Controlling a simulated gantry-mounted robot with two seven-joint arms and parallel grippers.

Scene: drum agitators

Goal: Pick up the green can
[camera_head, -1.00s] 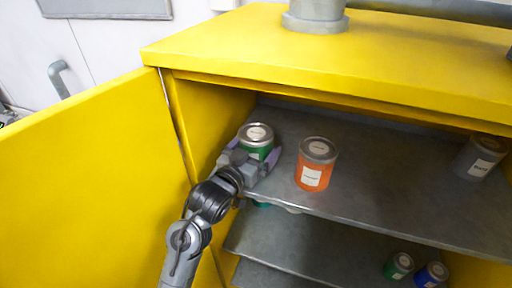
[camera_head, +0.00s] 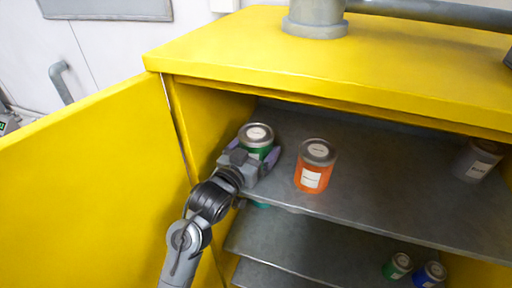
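A green can (camera_head: 257,139) with a silver lid stands upright on the upper grey shelf, near the left wall of the yellow cabinet. My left gripper (camera_head: 258,160) is in front of it, with its fingers on either side of the can. The gripper hides the can's lower front. The fingers look spread around the can, but I cannot tell whether they press on it. Another green can (camera_head: 397,266) lies in view on a lower shelf at the right. My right gripper is not in view.
An orange can (camera_head: 315,166) stands just right of my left gripper. A grey can (camera_head: 476,160) is at the shelf's right end. A blue can (camera_head: 430,275) is on the lower shelf. The yellow door (camera_head: 90,180) stands open at the left. The upper shelf's middle is clear.

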